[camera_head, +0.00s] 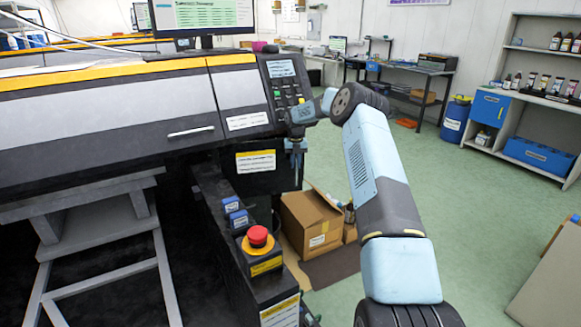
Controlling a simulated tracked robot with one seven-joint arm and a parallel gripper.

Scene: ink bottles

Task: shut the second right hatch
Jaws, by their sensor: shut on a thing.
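A long dark and light grey machine with a yellow top stripe fills the left. Its wide front hatch (110,112) has a white handle (191,132). A narrower hatch (238,88) with a white label is to its right, beside the keypad panel (285,88). Below it is a black front panel (252,180) with a yellow-topped label. My gripper (295,172) points down at the right edge of this black panel, below the keypad. Its jaws are small, dark and partly lost against the machine. They are shut on a hatch part there; the exact grip point is unclear.
A red emergency button (258,236) and blue boxes (232,210) sit on the dark ledge in front. An open cardboard box (312,217) stands on the floor below my arm. Shelves with bottles (530,85) stand at the right.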

